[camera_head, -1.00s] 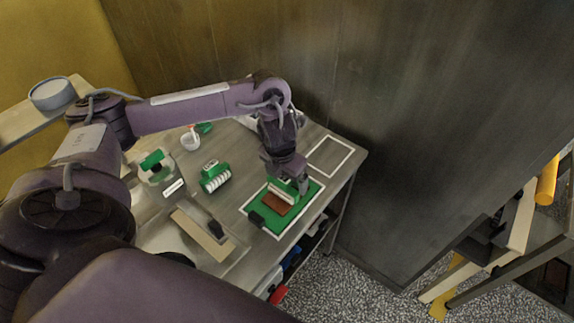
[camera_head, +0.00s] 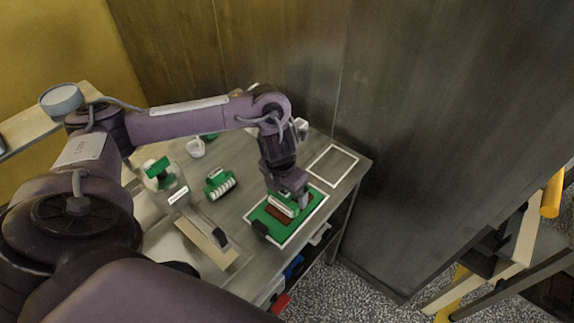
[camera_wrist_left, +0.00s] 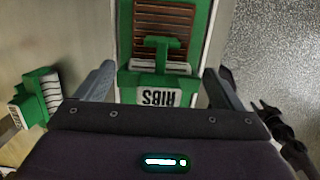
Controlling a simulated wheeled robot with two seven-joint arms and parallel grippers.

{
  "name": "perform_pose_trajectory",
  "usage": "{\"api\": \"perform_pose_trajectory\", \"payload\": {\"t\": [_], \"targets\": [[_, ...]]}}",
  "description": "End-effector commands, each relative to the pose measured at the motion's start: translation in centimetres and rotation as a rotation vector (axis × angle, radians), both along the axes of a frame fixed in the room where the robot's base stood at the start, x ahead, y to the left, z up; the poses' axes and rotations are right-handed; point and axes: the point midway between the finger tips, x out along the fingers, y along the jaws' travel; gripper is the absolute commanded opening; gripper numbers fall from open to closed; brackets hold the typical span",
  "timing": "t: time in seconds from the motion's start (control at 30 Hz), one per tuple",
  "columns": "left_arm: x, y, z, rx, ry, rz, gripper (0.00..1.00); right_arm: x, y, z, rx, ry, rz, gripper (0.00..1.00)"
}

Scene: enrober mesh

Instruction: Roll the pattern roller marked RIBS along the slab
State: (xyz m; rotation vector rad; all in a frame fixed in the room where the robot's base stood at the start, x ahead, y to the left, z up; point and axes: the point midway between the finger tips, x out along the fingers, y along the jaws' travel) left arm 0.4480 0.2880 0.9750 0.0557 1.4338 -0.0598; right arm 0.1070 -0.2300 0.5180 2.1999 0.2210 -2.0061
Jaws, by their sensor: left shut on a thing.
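The RIBS roller has a green body with a white label (camera_wrist_left: 160,97) and shows in the head view (camera_head: 283,205). My left gripper (camera_head: 292,192) is shut on it; in the left wrist view its fingers (camera_wrist_left: 158,85) stand on both sides of the roller. The roller is over the brown slab (camera_wrist_left: 165,22), which shows crosswise ribs beyond the roller. The slab lies on a green mat (camera_head: 287,232) inside a white outline. Whether the roller presses on the slab is hard to tell. My right gripper is not in view.
A second green roller with a white ribbed drum (camera_head: 221,186) stands left of the mat. A black block (camera_head: 260,229) sits at the mat's near-left edge. An empty white-outlined area (camera_head: 332,165) lies right of the mat, beside the wall.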

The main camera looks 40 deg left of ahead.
Motion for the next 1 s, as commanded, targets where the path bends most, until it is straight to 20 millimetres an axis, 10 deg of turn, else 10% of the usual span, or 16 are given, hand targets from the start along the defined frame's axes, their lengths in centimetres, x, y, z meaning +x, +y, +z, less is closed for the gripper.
{"api": "perform_pose_trajectory", "payload": {"t": [1.0], "targets": [[-1.8,0.1,0.0,0.000,0.001,0.000,0.69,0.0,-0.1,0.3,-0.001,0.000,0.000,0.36]]}}
